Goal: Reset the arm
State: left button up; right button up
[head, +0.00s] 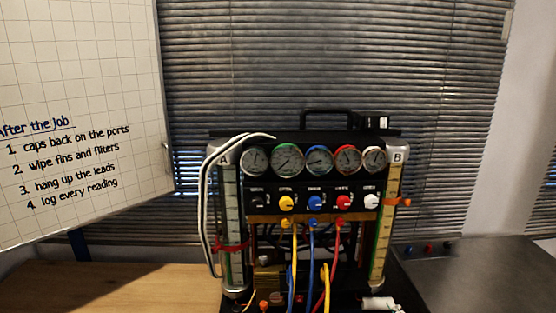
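Neither of my grippers shows in the head view, and no arm of mine can be made out. The gauge rig (312,189) stands upright in the middle. A row of several round gauges (319,160) runs across its upper part. Below them sit a yellow knob (286,203), a blue knob (315,203), a red knob (343,202) and a white knob (370,201). Column A (231,225) is at the rig's left and column B (383,225) at its right. The rig's lower end is cut off by the frame edge.
Yellow, blue and red hoses (338,248) hang from the front, and a white hose (207,200) loops at the left. A wooden surface (120,287) is clear at left; a dark surface (490,280) at right holds small coloured pieces. A whiteboard (80,80) stands left, before blinds (330,60).

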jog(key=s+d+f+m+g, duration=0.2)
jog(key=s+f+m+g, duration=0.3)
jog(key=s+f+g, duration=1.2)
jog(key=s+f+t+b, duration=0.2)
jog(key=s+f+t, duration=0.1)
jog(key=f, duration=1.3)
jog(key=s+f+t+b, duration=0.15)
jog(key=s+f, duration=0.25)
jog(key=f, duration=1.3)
pick_arm(q)
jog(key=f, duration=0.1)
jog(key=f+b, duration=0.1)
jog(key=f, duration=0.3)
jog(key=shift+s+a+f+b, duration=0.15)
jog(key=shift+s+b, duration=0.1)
jog(key=shift+b, duration=0.15)
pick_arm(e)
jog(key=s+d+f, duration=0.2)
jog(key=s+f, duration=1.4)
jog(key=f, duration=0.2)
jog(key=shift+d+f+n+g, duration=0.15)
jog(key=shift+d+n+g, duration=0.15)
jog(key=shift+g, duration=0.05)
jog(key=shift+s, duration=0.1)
